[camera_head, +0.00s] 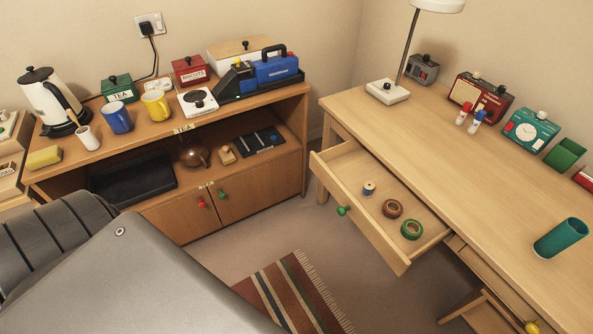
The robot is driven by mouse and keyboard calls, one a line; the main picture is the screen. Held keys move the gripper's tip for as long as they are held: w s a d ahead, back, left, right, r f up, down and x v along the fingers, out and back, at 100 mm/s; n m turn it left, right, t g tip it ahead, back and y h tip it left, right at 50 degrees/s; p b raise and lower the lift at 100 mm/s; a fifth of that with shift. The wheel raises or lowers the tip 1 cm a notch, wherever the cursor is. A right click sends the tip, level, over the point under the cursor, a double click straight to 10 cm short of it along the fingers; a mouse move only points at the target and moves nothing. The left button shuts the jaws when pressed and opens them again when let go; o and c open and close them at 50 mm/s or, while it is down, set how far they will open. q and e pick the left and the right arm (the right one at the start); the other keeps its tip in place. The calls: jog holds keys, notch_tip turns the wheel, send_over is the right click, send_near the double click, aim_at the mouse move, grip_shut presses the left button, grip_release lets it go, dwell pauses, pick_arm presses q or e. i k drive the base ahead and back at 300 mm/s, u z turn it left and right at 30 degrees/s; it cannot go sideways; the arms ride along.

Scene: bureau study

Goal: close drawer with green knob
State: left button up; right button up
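An open drawer (375,243) sticks out from the light wood desk (482,165) on the right. A green knob (343,211) sits on its front panel. Neither of my grippers is in view. A large grey surface fills the lower left corner and hides part of the floor and shelf.
A wooden cabinet (190,128) at the left carries a kettle (50,101), mugs and tins; its doors have a red and a green knob (223,194). A striped rug (292,297) lies on the floor. A yellow knob (532,327) shows under the desk at the lower right.

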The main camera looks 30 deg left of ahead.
aim_at(343, 169)
jog(key=u, duration=0.4)
jog(key=k, duration=0.5)
jog(key=z, duration=0.6)
jog(key=k, duration=0.8)
jog(key=u, duration=0.4)
jog(key=i, duration=0.55)
jog(key=u, duration=0.9)
jog(key=i, duration=0.85)
jog(key=z, duration=0.6)
jog(key=i, duration=0.7)
jog(key=z, duration=0.65)
